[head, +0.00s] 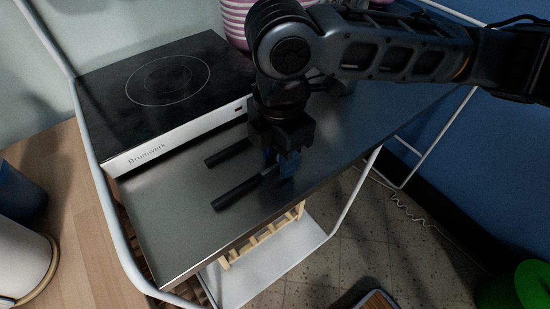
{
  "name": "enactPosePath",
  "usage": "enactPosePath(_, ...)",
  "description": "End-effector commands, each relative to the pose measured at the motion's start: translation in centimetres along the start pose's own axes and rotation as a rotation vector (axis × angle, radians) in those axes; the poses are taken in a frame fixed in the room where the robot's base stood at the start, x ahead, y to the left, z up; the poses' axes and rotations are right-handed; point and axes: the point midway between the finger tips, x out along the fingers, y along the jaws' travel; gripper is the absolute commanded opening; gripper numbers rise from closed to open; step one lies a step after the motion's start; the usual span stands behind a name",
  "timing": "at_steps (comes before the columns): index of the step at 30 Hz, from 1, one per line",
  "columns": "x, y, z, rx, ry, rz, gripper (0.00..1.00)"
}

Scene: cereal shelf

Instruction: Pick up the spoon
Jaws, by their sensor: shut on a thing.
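My gripper (281,168) is low over the metal counter (170,220), with blue at its fingertips. A thick dark handle (236,193), which looks like the spoon's, runs from the lower left up to the fingertips. My gripper is shut on it near its right end. The spoon's bowl is not visible, hidden by the gripper or too dark to make out. I cannot tell whether the handle touches the counter. A second dark handle (226,154) lies farther back, roughly parallel, its right end behind the gripper.
A black hotplate (160,92) stands at the back left of the counter. A stack of pink-striped bowls (236,22) is behind my arm. A wooden rack (262,238) sits on the white lower shelf (250,283). White frame rails edge the cart. The counter's front left is clear.

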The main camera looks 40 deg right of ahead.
Motion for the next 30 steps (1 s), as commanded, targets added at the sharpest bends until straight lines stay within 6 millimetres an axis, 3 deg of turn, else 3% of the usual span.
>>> enactPosePath(9,-3.8,0.1,0.0,-0.003,0.000,0.003,0.10)
enactPosePath(21,-8.3,-4.2,6.7,0.003,-0.001,0.002,0.10)
enactPosePath(30,-10.4,-6.0,9.5,0.001,-0.001,0.001,0.10)
